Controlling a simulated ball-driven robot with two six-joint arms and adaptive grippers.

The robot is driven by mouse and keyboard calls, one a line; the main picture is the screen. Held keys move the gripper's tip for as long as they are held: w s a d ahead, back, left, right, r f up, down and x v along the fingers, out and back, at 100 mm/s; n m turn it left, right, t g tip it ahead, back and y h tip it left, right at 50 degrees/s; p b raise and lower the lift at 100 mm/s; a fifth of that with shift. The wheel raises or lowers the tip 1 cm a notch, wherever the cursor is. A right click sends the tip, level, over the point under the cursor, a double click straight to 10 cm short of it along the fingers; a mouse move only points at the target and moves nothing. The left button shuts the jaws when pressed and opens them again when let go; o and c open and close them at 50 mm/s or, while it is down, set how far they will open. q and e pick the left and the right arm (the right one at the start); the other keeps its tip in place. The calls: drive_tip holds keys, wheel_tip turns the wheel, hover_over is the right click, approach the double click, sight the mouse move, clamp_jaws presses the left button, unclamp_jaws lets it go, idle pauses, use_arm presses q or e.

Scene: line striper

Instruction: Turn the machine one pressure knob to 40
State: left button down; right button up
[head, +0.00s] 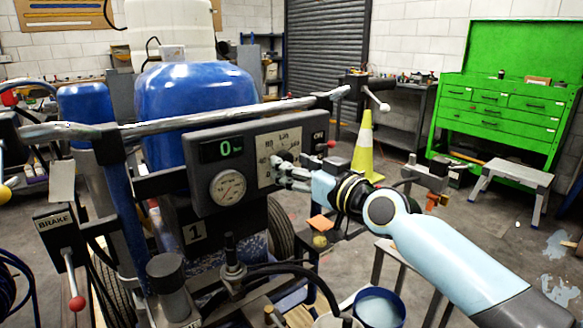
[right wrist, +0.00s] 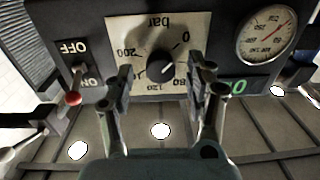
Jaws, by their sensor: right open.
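The machine one control panel (head: 205,190) carries a pressure dial plate (head: 268,145) marked in bar. Its black knob (right wrist: 161,65) shows upside down in the right wrist view, with a light pointer mark towards the 80 side; the exact reading is unclear. My right gripper (head: 283,170) is in front of the dial in the head view, covering part of it. In the right wrist view its open fingers (right wrist: 160,85) stand either side of the knob, with visible gaps. A green display (head: 222,149) reads 0. My left gripper is out of view.
A round gauge (head: 228,188) sits below the display. A toggle switch with a red tip (right wrist: 72,98) is beside the dial, near one finger. A handlebar (head: 210,119) runs above the panel. A brake lever (head: 72,280) stands at left; hoses and a bucket (head: 378,308) are below.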

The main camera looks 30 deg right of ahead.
drive_tip(key=shift+w+a, duration=0.1)
drive_tip(key=shift+w, duration=0.4)
drive_tip(key=shift+c, duration=0.3)
clamp_jaws()
drive_tip(key=shift+m, duration=0.3)
drive_tip(key=m, duration=0.8)
drive_tip(key=shift+a+m, duration=0.1)
drive_tip(key=shift+m, duration=0.6)
